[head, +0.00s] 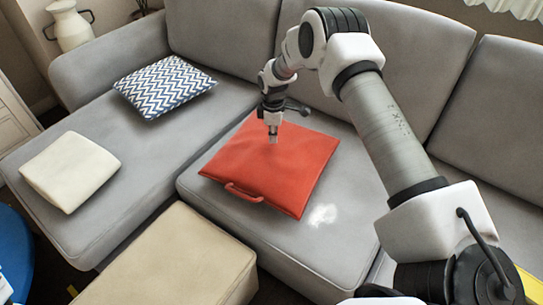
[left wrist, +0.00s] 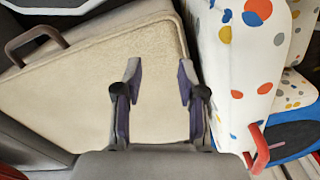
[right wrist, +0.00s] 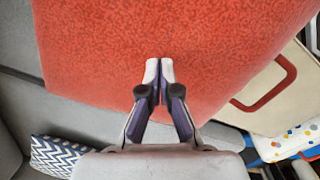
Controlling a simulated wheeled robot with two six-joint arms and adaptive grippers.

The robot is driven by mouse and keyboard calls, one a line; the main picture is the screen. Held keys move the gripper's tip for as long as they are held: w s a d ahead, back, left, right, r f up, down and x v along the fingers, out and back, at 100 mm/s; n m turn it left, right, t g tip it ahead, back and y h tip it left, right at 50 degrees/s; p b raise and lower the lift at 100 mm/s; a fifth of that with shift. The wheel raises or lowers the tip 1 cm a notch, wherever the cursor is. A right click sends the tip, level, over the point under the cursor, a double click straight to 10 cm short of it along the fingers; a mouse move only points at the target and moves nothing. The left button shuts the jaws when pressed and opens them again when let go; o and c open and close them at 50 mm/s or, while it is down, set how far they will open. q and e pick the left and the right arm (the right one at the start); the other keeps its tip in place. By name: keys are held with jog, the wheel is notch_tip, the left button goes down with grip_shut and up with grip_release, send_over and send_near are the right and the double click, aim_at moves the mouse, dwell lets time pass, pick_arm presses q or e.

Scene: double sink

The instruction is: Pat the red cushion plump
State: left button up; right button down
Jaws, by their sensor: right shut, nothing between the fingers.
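The red cushion (head: 242,160) lies flat on the grey sofa seat, with a red loop handle on its near edge. It fills much of the right wrist view (right wrist: 95,45). My right gripper (head: 273,138) points down over the cushion's middle. In the right wrist view its fingertips (right wrist: 160,62) are together and empty. I cannot tell whether they touch the cloth. My left gripper (left wrist: 160,75) shows only in the left wrist view, with its fingers apart and nothing between them, over a beige padded surface.
A blue-and-white zigzag cushion (head: 165,86) and a cream cushion (head: 70,171) lie on the sofa's left part. A beige ottoman (head: 185,262) stands in front. A white patch (head: 322,215) marks the seat near the red cushion. A white spotted object (left wrist: 240,60) is beside my left gripper.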

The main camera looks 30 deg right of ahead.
pick_arm(q)
jog(key=shift+f, duration=0.1)
pick_arm(e)
jog(key=shift+f, duration=0.15)
pick_arm(q)
jog(key=shift+f+b, duration=0.55)
jog(key=shift+b, duration=0.1)
pick_arm(e)
jog(key=shift+f, duration=1.05)
pick_arm(q)
jog(key=shift+r+p, duration=0.9)
pick_arm(e)
notch_tip(320, 180, up, 2)
jog(key=shift+r, duration=0.1)
pick_arm(q)
jog(key=shift+f, duration=0.1)
jog(key=shift+f, duration=0.1)
pick_arm(e)
jog(key=shift+f, duration=0.35)
